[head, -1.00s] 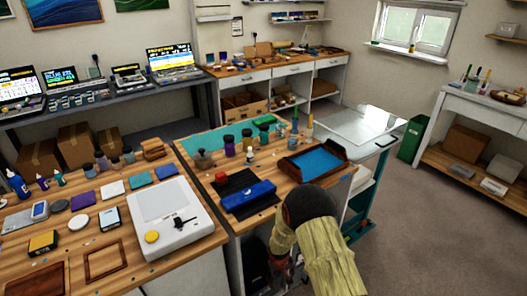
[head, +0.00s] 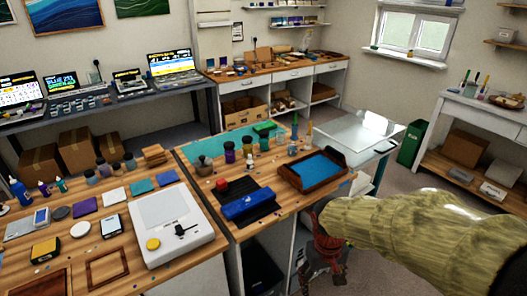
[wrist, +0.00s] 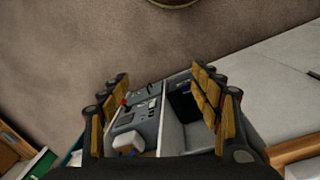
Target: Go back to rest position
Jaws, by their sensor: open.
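My gripper (wrist: 160,115) is open in the wrist view, its two yellow-padded fingers apart with nothing between them. Beyond the fingers, the wrist view shows the floor and an open compartment (wrist: 150,125) with small items in it. In the head view my gripper (head: 325,262) is low in front of the workbench's right edge, partly hidden by my arm in its yellow-green sleeve. The wooden tray with a blue inside (head: 345,180) lies on the bench just above it in the picture, apart from the gripper.
The bench holds a blue block-like tool (head: 248,203), a white device (head: 170,222) and several bottles. A white-topped cart (head: 355,132) stands behind the bench's right end, with a green bin (head: 411,143) beyond.

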